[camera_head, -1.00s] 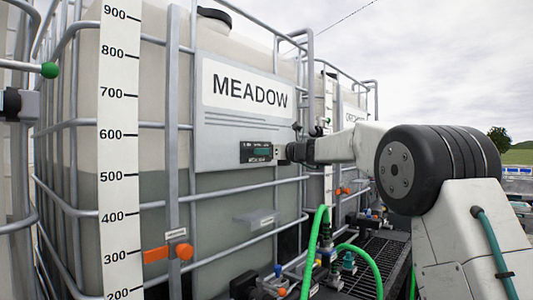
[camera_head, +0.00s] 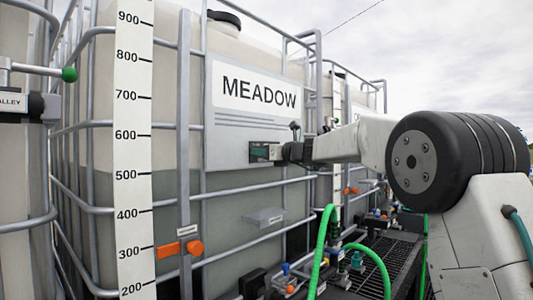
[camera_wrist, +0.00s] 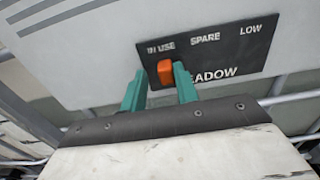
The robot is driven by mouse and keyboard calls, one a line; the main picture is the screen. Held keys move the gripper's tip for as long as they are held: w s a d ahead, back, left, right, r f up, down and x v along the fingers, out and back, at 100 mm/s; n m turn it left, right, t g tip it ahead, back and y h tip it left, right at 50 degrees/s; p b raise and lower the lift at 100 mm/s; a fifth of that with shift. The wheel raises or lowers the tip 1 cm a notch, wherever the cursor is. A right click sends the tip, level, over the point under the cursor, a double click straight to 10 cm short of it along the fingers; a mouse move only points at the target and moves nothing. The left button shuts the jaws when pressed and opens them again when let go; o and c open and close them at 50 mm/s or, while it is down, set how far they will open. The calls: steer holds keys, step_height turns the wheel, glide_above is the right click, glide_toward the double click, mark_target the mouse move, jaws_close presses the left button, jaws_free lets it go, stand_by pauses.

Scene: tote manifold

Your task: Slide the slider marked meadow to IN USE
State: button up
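The meadow slider's orange knob (camera_wrist: 165,72) shows in the wrist view on a black plate (camera_wrist: 225,52) marked IN USE, SPARE, LOW and MEADOW. The knob stands just below the IN USE label, at the left end of the plate. My gripper (camera_wrist: 160,70) has its two teal fingers apart, one on each side of the knob. A gap shows on the left side; the right finger is very close, and I cannot tell if it touches. In the head view my gripper (camera_head: 269,152) is at the plate below the MEADOW sign (camera_head: 258,95) and hides the knob.
The plate is on a caged white tank (camera_head: 225,200). A level scale (camera_head: 133,150) and an orange clamp (camera_head: 180,249) are on its left. A green-knobbed lever (camera_head: 68,75) is at far left. Green hoses (camera_head: 325,235) rise below my arm.

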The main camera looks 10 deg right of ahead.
steer(key=shift+o, duration=0.2)
steer(key=shift+a, duration=0.15)
steer(key=v, duration=0.8)
steer(key=shift+w, duration=0.15)
